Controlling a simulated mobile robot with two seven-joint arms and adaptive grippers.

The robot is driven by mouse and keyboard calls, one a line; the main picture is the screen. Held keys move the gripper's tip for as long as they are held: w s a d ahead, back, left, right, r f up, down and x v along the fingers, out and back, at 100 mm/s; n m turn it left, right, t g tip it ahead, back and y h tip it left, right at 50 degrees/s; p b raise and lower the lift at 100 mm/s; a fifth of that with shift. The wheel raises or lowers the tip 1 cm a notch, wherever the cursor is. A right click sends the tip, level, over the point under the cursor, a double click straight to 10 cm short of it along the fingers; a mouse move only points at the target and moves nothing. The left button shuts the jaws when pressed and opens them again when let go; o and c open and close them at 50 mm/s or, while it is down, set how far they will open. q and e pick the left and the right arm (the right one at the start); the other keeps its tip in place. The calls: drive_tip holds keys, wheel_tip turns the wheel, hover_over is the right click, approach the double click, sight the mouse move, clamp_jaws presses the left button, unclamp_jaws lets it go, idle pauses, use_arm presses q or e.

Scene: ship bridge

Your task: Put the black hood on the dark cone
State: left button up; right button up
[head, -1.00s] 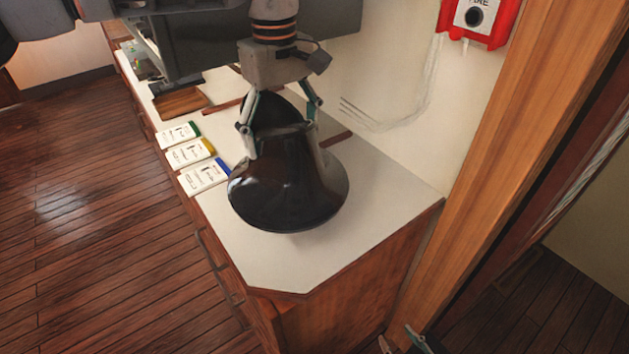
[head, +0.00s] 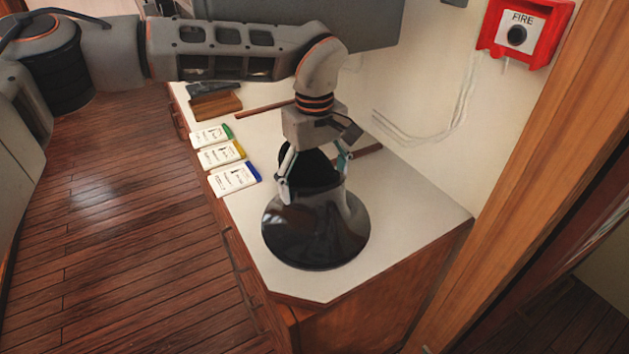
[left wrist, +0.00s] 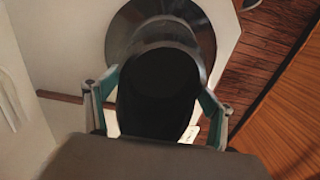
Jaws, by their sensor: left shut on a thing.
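My left gripper (head: 315,180) points down and is shut on the hood's neck, one finger on each side. In the left wrist view, the fingers flank a dark oval top (left wrist: 158,95), with the flared black rim beyond. My right gripper is not clearly visible.
The white counter (head: 420,205) has bare room right of the hood. Several labelled cards (head: 222,156) lie along its left edge. A red fire box (head: 525,35) hangs on the wall. A wooden post (head: 520,170) stands at right.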

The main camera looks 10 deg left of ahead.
use_arm(q)
drive_tip(key=o, duration=1.6)
drive_tip(key=shift+f, duration=0.15)
drive_tip(key=o, duration=0.4)
